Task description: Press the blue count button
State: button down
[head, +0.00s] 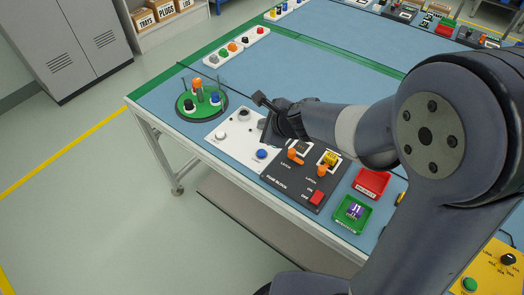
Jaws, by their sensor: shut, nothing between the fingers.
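The blue button (262,154) sits on a white control panel (226,146) near the front edge of the blue table. The panel also bears a white button (221,136) and a dark knob (243,114). My gripper (258,98) is shut and empty, above the panel's back right area, beyond the blue button in the picture and apart from it. My wrist hides part of the panel's right side. The blue button is in clear view.
A green turntable (181,111) with several coloured pegs stands left of the panel. A black fuse block panel (284,181) with orange latches adjoins on the right. A red tray (371,183) and a green tray (343,219) lie farther right. The table's middle back is clear.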

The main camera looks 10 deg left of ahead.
aim_at(264, 154)
jog(key=shift+f+b, duration=4)
jog(key=shift+f, duration=0.3)
jog(key=shift+f, duration=0.1)
jog(key=shift+f+b, duration=0.3)
jog(key=shift+b, duration=0.1)
jog(key=shift+f+b, duration=0.45)
jog(key=shift+b, duration=0.05)
jog(key=shift+r+p, duration=0.85)
jog(key=shift+r, duration=0.05)
jog(key=shift+r, duration=0.1)
notch_tip(264, 154, up, 5)
jog(key=p, duration=0.5)
